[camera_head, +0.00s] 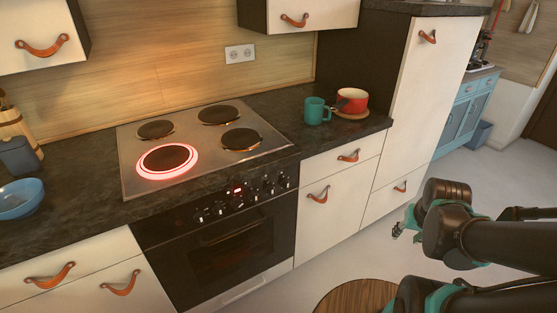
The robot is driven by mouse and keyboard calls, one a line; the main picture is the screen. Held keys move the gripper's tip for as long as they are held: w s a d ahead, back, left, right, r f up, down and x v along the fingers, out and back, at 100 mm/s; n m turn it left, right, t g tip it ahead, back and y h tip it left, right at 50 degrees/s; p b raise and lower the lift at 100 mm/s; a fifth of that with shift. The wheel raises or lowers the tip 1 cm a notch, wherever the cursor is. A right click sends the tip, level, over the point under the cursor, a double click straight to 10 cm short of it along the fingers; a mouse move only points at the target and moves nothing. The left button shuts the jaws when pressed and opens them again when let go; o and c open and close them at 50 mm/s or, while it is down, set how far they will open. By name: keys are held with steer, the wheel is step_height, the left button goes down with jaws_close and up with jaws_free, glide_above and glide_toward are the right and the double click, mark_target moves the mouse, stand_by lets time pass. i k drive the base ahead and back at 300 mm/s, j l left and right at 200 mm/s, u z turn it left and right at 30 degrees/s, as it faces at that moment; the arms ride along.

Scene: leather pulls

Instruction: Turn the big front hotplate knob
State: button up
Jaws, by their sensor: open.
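The oven's control panel (240,198) carries a row of several small dark knobs with pale marks and a small red lit display. I cannot tell which knob belongs to the big front hotplate, nor read the knob settings. The front-left hotplate (167,158) is large, with a bright red glowing ring around it. The other hotplates are dark. My gripper (397,231) shows only in small part, beyond my wrist at the right. It is open, well right of the knobs and apart from them, with no object visible in it.
A teal mug (316,111) and a red pot (352,100) stand on the dark counter right of the hob. A blue bowl (20,198) is at the left. A round wooden top (355,297) is low in front. Floor is clear before the right cabinets.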

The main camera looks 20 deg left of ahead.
mark_target(236, 203)
steer(key=u, duration=1.15)
steer(key=k+l, duration=0.2)
steer(key=l, duration=0.2)
steer(key=k+l, duration=0.2)
steer(key=l, duration=0.2)
steer(key=k+l, duration=0.45)
steer(key=l, duration=0.3)
steer(key=k+l, duration=0.2)
steer(key=l, duration=0.2)
steer(key=k+l, duration=0.2)
steer(key=l, duration=0.2)
steer(key=i+j, duration=0.15)
steer(key=i, duration=0.35)
